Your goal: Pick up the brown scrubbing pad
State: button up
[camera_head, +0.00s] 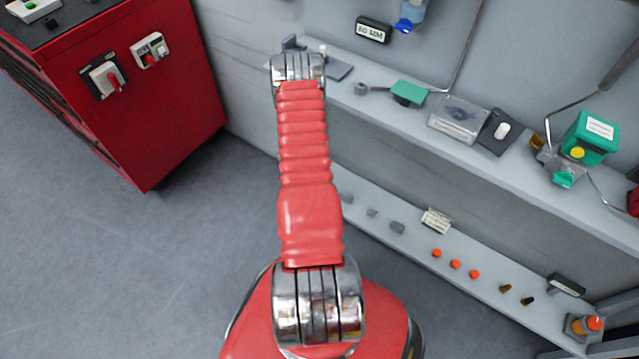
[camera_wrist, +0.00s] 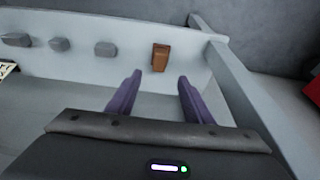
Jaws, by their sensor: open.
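The brown scrubbing pad (camera_wrist: 160,57) is a small brown block on the light grey lower shelf in the wrist view, right of a row of grey pieces. My gripper (camera_wrist: 159,76) shows as two purple fingers, spread apart with nothing between them. In the picture, the pad lies just beyond the fingertips, between their lines; the exact gap cannot be told. In the head view I cannot make out the pad or my gripper fingers; my red arm covers part of the shelf.
Three grey pieces (camera_wrist: 60,44) stand left of the pad. A grey upright (camera_wrist: 245,100) runs close on the right. In the head view, an upper shelf (camera_head: 520,190) carries a green box (camera_head: 590,138) and other parts. A red cabinet (camera_head: 165,100) stands left, with open floor before it.

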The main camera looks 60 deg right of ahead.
jog(key=shift+x, duration=3.05)
jog(key=shift+f, duration=0.1)
jog(key=shift+x, duration=2.55)
jog(key=shift+c, duration=0.5)
jog(key=c, duration=1.1)
